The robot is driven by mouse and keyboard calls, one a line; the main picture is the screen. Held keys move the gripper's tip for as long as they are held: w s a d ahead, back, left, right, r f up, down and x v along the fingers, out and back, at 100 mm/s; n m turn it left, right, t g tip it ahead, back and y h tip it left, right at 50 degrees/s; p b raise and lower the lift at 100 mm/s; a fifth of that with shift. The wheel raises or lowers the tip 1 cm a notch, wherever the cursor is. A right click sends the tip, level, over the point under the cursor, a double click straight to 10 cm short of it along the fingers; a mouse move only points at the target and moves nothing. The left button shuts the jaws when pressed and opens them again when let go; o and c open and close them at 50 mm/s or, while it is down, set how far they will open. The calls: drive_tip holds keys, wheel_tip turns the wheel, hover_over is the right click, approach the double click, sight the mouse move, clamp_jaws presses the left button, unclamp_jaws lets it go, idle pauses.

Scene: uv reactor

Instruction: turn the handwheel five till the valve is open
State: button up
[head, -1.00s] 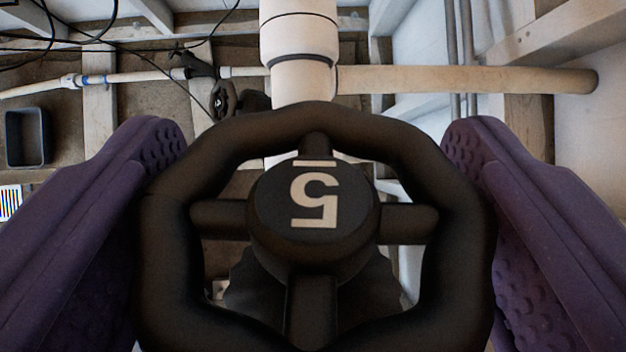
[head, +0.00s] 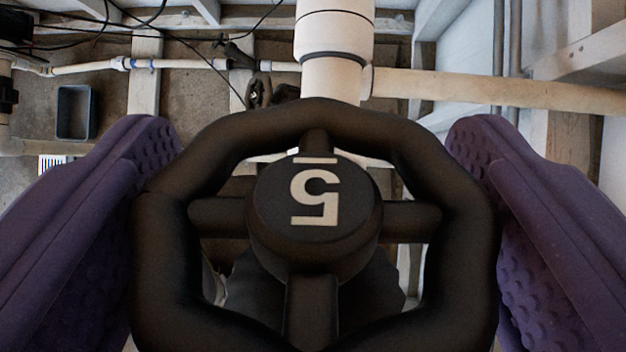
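The black handwheel five (head: 420,155) fills the lower middle of the head view, with a white, upside-down 5 on its hub. My gripper (head: 313,235) has its two purple, studded fingers on opposite sides of the rim, left and right. Both fingers appear to press against the rim, so the gripper is shut on the wheel. The wheel's near edge runs out of the picture at the bottom. The valve body below the wheel is mostly hidden by it.
A thick white pipe (head: 337,50) rises behind the wheel, with a beige pipe (head: 470,88) branching right. A smaller dark handwheel (head: 258,92) sits farther back. A dark bin (head: 75,112) lies at the left. Black cables hang at upper left.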

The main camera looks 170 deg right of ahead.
drive_tip(key=shift+o, duration=1.1)
drive_tip(key=v, duration=0.7)
drive_tip(key=shift+d+r, duration=0.15)
drive_tip(key=shift+r, duration=0.15)
